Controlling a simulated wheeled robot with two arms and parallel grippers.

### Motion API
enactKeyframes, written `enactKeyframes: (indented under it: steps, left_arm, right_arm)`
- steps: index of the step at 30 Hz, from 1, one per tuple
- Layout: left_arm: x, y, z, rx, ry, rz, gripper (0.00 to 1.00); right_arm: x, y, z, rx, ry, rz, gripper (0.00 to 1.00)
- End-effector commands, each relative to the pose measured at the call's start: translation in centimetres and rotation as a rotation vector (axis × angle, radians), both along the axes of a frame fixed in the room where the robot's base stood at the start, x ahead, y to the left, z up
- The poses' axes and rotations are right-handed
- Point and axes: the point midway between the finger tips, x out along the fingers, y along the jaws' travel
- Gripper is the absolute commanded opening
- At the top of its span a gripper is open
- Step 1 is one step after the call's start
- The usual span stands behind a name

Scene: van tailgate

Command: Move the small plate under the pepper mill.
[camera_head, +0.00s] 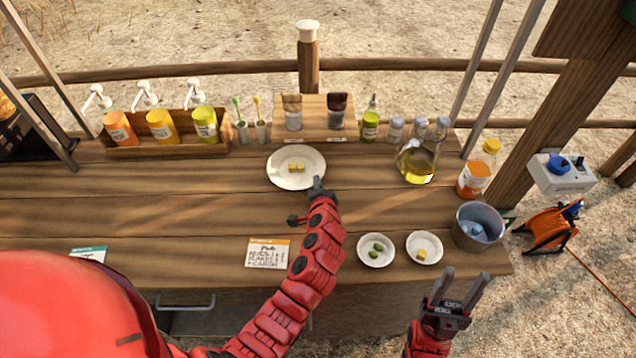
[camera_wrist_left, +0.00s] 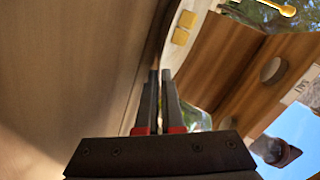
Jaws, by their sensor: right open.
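A white plate (camera_head: 279,178) with two yellow cubes lies at the middle of the counter; its pale rim and cubes also show in the left wrist view (camera_wrist_left: 180,38). My left gripper (camera_head: 318,187) is at the near right rim of this plate, its fingers (camera_wrist_left: 162,75) close together and shut on the rim. A small plate (camera_head: 366,261) with green olives and another small plate (camera_head: 424,260) with a yellow cube sit near the front edge. My right gripper (camera_head: 458,287) is open and empty in front of the counter. I cannot pick out a pepper mill with certainty.
Pump bottles stand in a wooden rack (camera_head: 170,151) at the back left. A raised board (camera_head: 313,130) with two jars is behind the plate. An oil jug (camera_head: 417,163), an orange-filled bottle (camera_head: 474,178) and a metal bucket (camera_head: 479,229) stand right. A card (camera_head: 267,253) lies in front. The left counter is mostly clear.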

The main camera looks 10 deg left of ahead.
Motion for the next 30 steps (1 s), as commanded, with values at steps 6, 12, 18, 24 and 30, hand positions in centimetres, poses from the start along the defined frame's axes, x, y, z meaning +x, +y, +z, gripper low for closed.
enactKeyframes:
  steps: [6,12,18,24,30]
  left_arm:
    - [0.5,-1.2,-0.3,-0.002,-0.002,-0.003,0.0]
    - [1.1,-3.1,-0.4,-0.001,-0.001,-0.003,0.0]
    - [1.9,-5.0,-0.3,-0.003,-0.001,-0.002,0.0]
    - [2.5,-6.8,-0.4,0.0,0.0,-0.002,0.0]
    - [3.2,-8.6,-0.4,-0.001,0.001,-0.002,0.0]
  right_arm:
    - [0.0,0.0,-1.1,0.0,0.0,0.0,0.5]
    - [0.0,0.0,-2.5,0.0,0.0,0.0,0.5]
    - [0.0,0.0,-3.9,0.0,0.0,0.0,0.5]
    - [0.0,0.0,-5.2,0.0,0.0,0.0,0.5]
    - [0.0,0.0,-6.6,0.0,0.0,0.0,0.5]
